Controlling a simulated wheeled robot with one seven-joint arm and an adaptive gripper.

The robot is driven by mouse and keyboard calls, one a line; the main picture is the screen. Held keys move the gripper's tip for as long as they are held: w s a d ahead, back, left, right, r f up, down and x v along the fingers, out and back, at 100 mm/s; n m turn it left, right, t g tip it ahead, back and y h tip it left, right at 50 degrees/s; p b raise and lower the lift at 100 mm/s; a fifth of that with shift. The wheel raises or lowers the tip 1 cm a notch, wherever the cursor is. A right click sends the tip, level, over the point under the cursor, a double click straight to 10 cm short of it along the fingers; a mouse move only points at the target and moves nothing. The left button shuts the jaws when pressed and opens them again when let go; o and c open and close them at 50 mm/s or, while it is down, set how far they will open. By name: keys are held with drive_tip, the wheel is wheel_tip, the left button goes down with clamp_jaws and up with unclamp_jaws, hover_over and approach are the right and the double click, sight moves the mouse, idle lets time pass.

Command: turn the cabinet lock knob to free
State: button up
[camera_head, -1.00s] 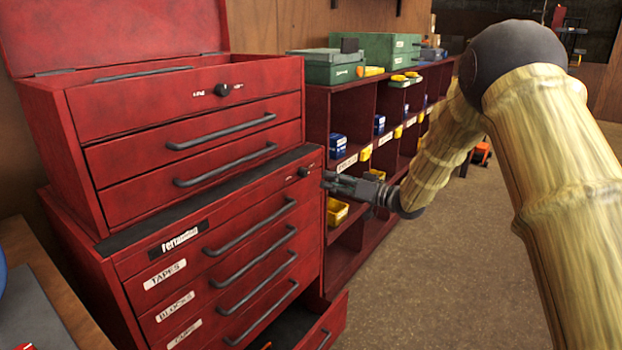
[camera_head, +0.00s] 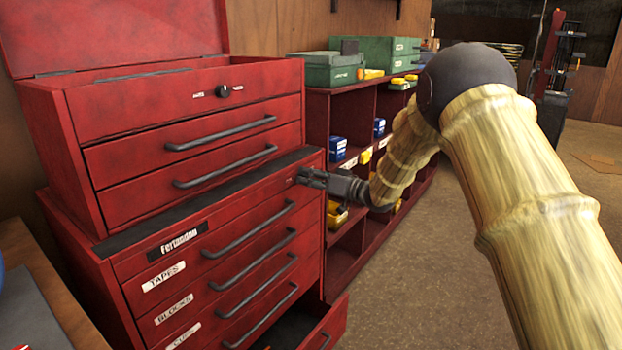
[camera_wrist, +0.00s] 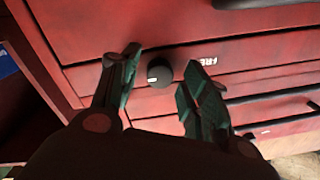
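The red tool cabinet (camera_head: 180,255) stands at the left in the head view. Its lock knob is a small round black knob (camera_wrist: 159,73) with a pale mark, seen in the wrist view. My gripper (camera_wrist: 160,80) is open, one finger on each side of the knob, with gaps visible between fingers and knob. In the head view my gripper (camera_head: 308,176) is at the cabinet's upper right front and hides the knob.
The top chest has another black knob (camera_head: 223,91) with labels. The bottom drawer (camera_head: 325,330) is pulled out below my gripper. A red shelf (camera_head: 345,95) with bins stands right of the cabinet. Open floor (camera_head: 440,290) lies in front.

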drive_tip(key=c, duration=0.9)
drive_tip(key=shift+o, duration=0.2)
drive_tip(key=shift+n, duration=0.4)
drive_tip(key=n+b, duration=0.1)
drive_tip(key=n, duration=1.1)
drive_tip(key=shift+f+n+h, duration=0.1)
drive_tip(key=shift+n+h, duration=0.2)
drive_tip(key=shift+h, duration=0.1)
drive_tip(key=n+b, duration=0.1)
drive_tip(key=n, duration=0.2)
drive_tip(key=shift+n+b, duration=0.4)
drive_tip(key=shift+d, duration=0.1)
